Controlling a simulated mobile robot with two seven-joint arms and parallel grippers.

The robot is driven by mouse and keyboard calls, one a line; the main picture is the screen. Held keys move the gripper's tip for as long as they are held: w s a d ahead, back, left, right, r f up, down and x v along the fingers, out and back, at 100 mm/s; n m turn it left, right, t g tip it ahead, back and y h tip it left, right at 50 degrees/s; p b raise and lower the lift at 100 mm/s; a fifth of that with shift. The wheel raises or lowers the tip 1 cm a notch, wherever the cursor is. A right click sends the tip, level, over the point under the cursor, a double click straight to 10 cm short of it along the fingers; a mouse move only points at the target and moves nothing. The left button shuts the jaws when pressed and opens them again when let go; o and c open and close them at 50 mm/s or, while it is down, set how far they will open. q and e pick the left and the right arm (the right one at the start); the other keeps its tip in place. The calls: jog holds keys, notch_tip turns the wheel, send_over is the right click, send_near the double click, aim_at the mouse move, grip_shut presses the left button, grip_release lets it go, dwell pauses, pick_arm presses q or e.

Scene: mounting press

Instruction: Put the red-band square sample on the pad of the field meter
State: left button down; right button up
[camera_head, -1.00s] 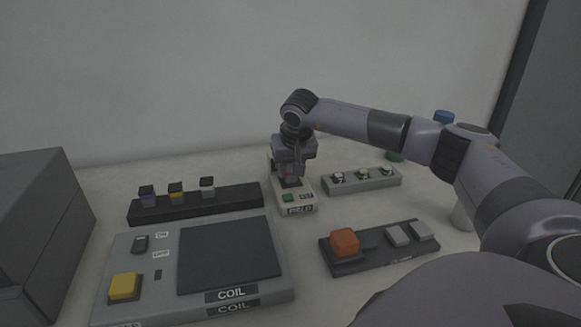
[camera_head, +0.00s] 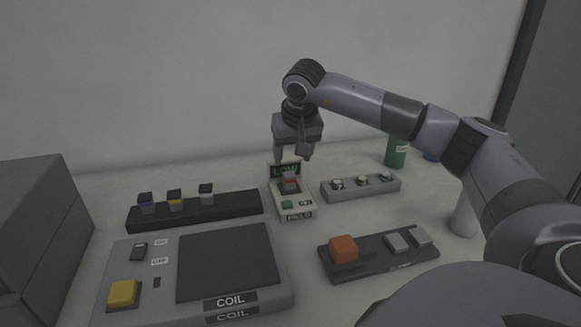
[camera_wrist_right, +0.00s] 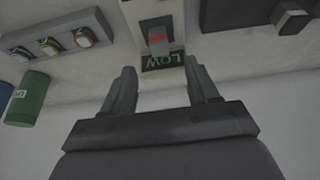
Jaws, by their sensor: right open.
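The field meter (camera_head: 303,214) is a small pale box at the middle of the table, with a green button and a dark display reading LOW. The red-band square sample (camera_head: 289,184) sits on its pad, seemingly upright. My left gripper is not in view.
A black rack (camera_head: 230,205) at left holds three banded samples. A grey strip (camera_head: 350,191) with three round pieces stands at right. In front are the COIL panel (camera_head: 190,299) and a dark tray (camera_head: 372,272) with an orange block. A green cylinder (camera_head: 396,152) stands behind.

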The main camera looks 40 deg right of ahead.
jog(key=v, duration=0.4)
dwell(0.6)
